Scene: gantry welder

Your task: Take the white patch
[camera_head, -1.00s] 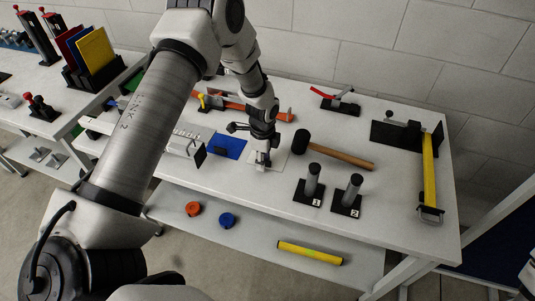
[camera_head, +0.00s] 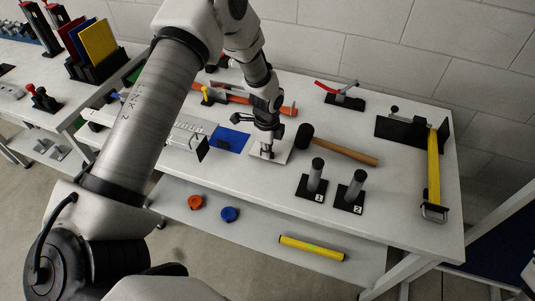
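The white patch (camera_head: 283,154) is a flat, pale square on the white bench, just right of a blue patch (camera_head: 231,139). My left gripper (camera_head: 267,152) points down over the white patch, with its tips at or just above the surface. The fingers hide part of the patch. They are too small to tell whether they are open or shut on it, or whether the patch is touching the bench. My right gripper is not in view.
A hammer (camera_head: 345,152) lies right of the patch. Two upright cylinders on black bases, marked 1 (camera_head: 316,176) and 2 (camera_head: 355,186), stand in front. A grey-white block (camera_head: 187,139) stands left. A yellow-handled tool (camera_head: 433,170) is at the right.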

